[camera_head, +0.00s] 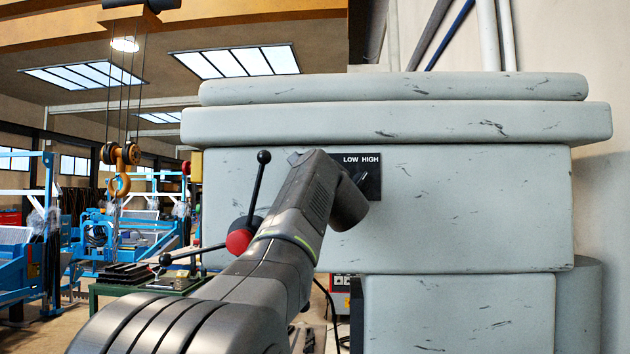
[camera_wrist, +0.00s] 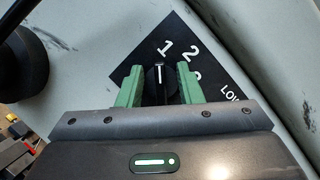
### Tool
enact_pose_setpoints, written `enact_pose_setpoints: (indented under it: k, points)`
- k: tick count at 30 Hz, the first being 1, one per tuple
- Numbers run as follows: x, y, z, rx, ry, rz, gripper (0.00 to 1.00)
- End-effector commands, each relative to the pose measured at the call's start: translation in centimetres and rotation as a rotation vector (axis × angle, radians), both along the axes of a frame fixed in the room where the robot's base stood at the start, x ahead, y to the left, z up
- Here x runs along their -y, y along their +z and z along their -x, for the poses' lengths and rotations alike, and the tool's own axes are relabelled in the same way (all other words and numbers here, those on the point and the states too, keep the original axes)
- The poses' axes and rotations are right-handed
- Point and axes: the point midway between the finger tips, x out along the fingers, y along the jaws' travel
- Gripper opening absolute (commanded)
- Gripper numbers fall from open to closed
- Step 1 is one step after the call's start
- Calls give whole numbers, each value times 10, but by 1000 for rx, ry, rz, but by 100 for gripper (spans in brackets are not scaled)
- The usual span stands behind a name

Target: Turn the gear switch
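The gear switch (camera_wrist: 160,76) is a round dark knob with a pale pointer line, on a black panel (camera_wrist: 127,75) with white numerals. In the wrist view its pointer faces roughly toward the "1". A "2" and a partly hidden numeral lie to the right. My gripper (camera_wrist: 160,86) has two green fingers, one on each side of the knob. The fingers stand apart, and I cannot tell whether they touch it. In the head view the panel (camera_head: 371,192), marked "LOW HIGH", sits on a grey machine housing (camera_head: 470,205). My arm hides its left part and my gripper.
A black lever (camera_head: 257,185) with a ball end and a red hub stands left of my arm. A second lever (camera_head: 195,253) sticks out lower left. A crane hook (camera_head: 121,170) hangs farther back. The housing's front right of the panel is clear.

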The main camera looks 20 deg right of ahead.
Motion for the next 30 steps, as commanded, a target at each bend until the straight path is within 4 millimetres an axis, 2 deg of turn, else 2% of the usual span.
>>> enact_pose_setpoints:
  k: [4, 7, 21, 25, 30]
  points:
    - [0, -2, 3, 0, 0, 0, 33]
    - [-1, -6, 13, -1, -1, 0, 33]
    - [-15, -30, 109, 1, -4, 0, 33]
    - [-17, -33, 124, 1, -2, 1, 33]
    - [-18, -34, 132, -1, -1, 0, 33]
